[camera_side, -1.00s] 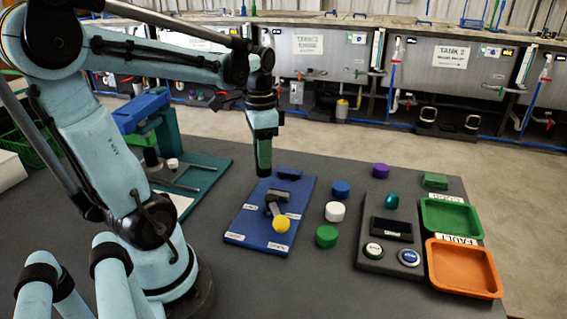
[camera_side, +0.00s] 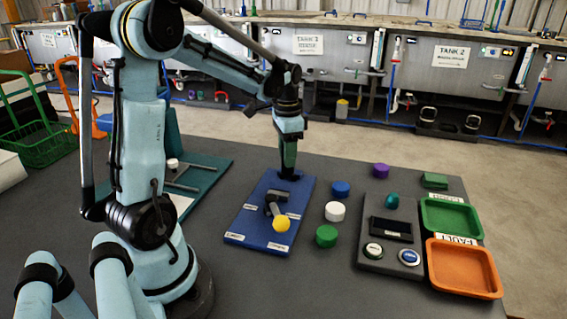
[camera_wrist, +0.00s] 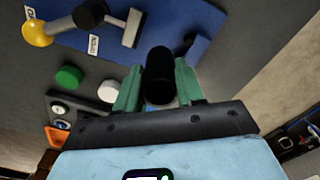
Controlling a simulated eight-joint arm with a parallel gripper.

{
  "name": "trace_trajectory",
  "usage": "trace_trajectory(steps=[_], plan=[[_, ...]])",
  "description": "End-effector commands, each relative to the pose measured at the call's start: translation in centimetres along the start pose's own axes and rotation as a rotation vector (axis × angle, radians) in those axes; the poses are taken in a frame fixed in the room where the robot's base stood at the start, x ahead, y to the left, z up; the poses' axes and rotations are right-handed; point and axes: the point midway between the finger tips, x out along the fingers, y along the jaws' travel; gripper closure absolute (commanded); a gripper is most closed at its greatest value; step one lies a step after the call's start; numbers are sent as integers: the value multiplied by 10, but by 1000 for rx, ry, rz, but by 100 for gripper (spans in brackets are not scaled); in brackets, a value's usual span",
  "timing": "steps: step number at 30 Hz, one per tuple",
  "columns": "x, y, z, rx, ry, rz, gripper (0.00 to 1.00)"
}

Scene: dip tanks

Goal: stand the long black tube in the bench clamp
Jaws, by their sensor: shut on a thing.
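My gripper (camera_side: 289,152) is above the far end of the blue board. In the wrist view its green fingers (camera_wrist: 157,88) are shut on the black tube (camera_wrist: 158,72), one on each side. In the side view I cannot tell the tube from the dark parts near the fingertips. The blue board (camera_side: 249,232) looks like the bench clamp: it carries a grey bar, a black pivot and a lever with a yellow knob (camera_side: 281,224). The knob (camera_wrist: 38,33) points toward the near edge, away from my gripper. A dark block at the far end is partly hidden by my gripper.
Blue (camera_side: 340,188), white (camera_side: 335,211), green (camera_side: 326,236) and purple (camera_side: 381,170) round pieces stand right of the board. A grey button panel (camera_side: 390,264), a green tray (camera_side: 424,208) and an orange tray (camera_side: 432,280) lie farther right. A teal base (camera_side: 214,168) is left.

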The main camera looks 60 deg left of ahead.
Motion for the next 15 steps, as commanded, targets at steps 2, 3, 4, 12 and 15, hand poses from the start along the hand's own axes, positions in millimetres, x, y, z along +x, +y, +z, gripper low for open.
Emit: trace_trajectory(steps=[2, 3, 4, 12, 15], plan=[[5, -9, 2, -3, 0, 0, 100], [7, -11, 2, -1, 0, 0, 100], [8, -13, 2, 0, 0, 0, 100], [36, -14, 3, 1, 0, 0, 100], [45, -14, 3, 1, 0, 0, 100]])
